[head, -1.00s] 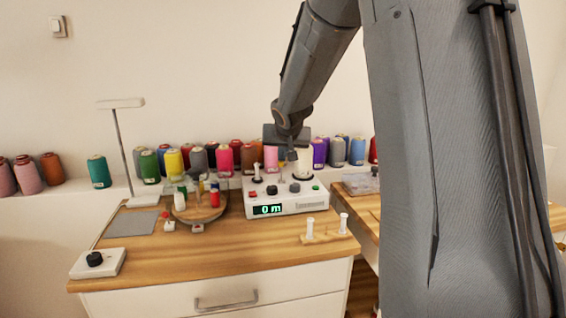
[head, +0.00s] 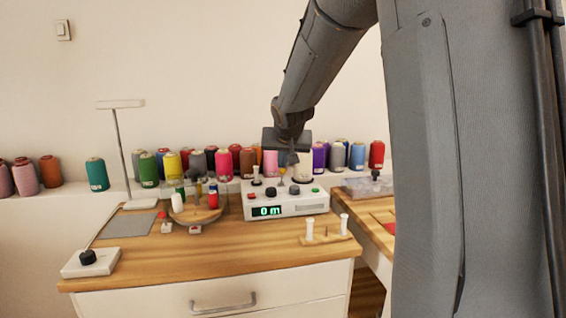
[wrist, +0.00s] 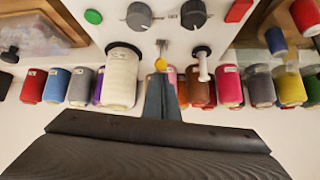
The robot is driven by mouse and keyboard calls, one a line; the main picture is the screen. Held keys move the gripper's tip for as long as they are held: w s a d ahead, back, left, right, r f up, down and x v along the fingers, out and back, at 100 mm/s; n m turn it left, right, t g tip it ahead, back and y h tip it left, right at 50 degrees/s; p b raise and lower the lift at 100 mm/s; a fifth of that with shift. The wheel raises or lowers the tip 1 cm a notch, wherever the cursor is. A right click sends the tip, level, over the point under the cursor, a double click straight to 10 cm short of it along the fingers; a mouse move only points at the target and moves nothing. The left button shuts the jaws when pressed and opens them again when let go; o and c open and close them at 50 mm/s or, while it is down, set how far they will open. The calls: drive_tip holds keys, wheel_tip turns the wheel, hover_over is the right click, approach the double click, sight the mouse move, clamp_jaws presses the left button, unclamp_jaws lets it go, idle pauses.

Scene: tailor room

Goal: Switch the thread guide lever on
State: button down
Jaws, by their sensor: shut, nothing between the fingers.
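The white winding machine (head: 290,204) stands on the wooden worktop, its green display reading "0 m". A small lever with a yellow tip (wrist: 161,64) rises from its top, between the cream thread cone (wrist: 120,80) and a thin white bobbin (wrist: 202,66) in the wrist view. I take it for the thread guide lever; its on or off position is unclear. My gripper (wrist: 161,78) is shut and empty, its fingertips close by the yellow tip. I cannot tell whether they touch. In the head view my gripper (head: 292,158) hangs over the machine's back.
Several coloured thread cones (head: 225,162) line the ledge behind. The machine also carries black knobs (wrist: 194,13), a red button (wrist: 238,10) and a green button (wrist: 93,16). A round wooden tray (head: 198,213) with small spools sits left; a bobbin stand (head: 327,239) stands in front.

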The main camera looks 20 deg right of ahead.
drive_tip(key=shift+w, duration=0.15)
drive_tip(key=shift+w+d+f, duration=0.2)
drive_tip(key=shift+w, duration=0.4)
wheel_tip(320, 180, up, 4)
drive_tip(key=w+d+p, duration=0.1)
drive_tip(key=w+p, duration=0.1)
drive_tip(key=p, duration=0.2)
drive_tip(key=s+a+r+b, duration=0.1)
drive_tip(key=s+a, duration=0.1)
drive_tip(key=s, duration=0.8)
drive_tip(key=shift+a+b, duration=0.25)
drive_tip(key=shift+b, duration=0.05)
drive_tip(key=shift+w, duration=0.1)
